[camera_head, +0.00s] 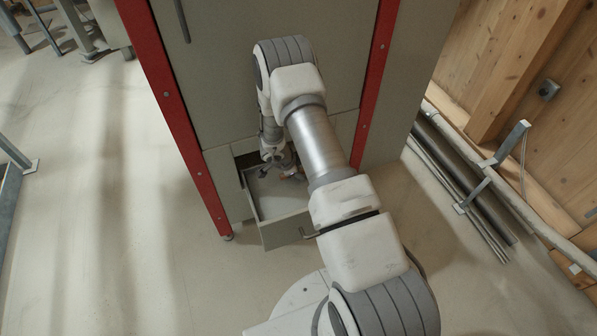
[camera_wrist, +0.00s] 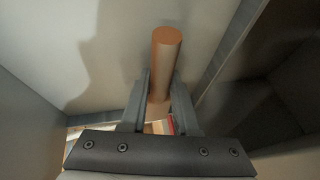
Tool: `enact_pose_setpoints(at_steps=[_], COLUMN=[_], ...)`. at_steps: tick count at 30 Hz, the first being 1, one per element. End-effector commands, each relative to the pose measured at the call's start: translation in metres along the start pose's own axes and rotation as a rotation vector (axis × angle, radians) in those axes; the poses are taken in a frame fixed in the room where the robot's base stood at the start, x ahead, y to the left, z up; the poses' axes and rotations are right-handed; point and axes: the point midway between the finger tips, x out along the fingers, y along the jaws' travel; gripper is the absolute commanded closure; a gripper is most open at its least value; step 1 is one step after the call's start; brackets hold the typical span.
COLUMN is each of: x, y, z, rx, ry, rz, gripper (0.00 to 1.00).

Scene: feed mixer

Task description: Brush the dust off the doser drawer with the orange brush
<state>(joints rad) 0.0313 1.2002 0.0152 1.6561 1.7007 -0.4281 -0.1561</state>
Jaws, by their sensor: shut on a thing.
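The doser drawer (camera_head: 283,236) is pulled out at the bottom of the grey cabinet in the head view. My gripper (camera_head: 278,172) reaches down into it, partly hidden by my arm. In the wrist view my gripper (camera_wrist: 158,100) is shut on the orange brush (camera_wrist: 165,62), whose round handle stands up between the two fingers. Part of the brush's lower end shows faintly below the fingers. The pale drawer floor and a drawer wall (camera_wrist: 228,60) are around it. I cannot tell whether the bristles touch the floor, and no dust can be made out clearly.
The grey cabinet (camera_head: 215,70) with red posts (camera_head: 165,95) stands behind and beside the drawer. Pipes (camera_head: 465,185) and a metal bracket (camera_head: 490,165) run along the wooden wall at right.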

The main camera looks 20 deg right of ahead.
Motion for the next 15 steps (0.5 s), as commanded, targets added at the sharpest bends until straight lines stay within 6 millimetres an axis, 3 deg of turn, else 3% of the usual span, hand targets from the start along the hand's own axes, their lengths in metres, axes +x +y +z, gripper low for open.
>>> enact_pose_setpoints(at_steps=[15], x=[-0.021], y=[0.000], z=[0.042], rx=[-0.001], ry=[-0.001], rz=[-0.001], gripper=[1.00])
